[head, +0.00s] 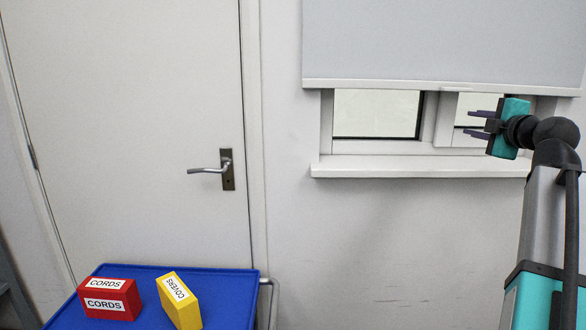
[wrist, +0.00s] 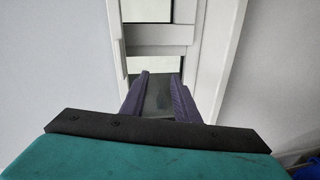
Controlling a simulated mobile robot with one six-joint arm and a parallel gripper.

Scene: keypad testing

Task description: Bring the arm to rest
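My gripper (head: 476,123) is raised at the right side of the head view, in front of the window and above the sill. Its two dark fingers point left. In the wrist view the fingers of my gripper (wrist: 160,92) stand apart with a clear gap between them. Nothing is held. The window frame (wrist: 180,35) shows beyond the fingertips. My arm rises from the lower right of the head view.
A blue cart top (head: 226,300) stands at the lower left with a red CORDS box (head: 110,299) and a yellow COVERS box (head: 180,301) on it. A white window sill (head: 420,166) juts out near my gripper. A closed door (head: 130,130) is at left.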

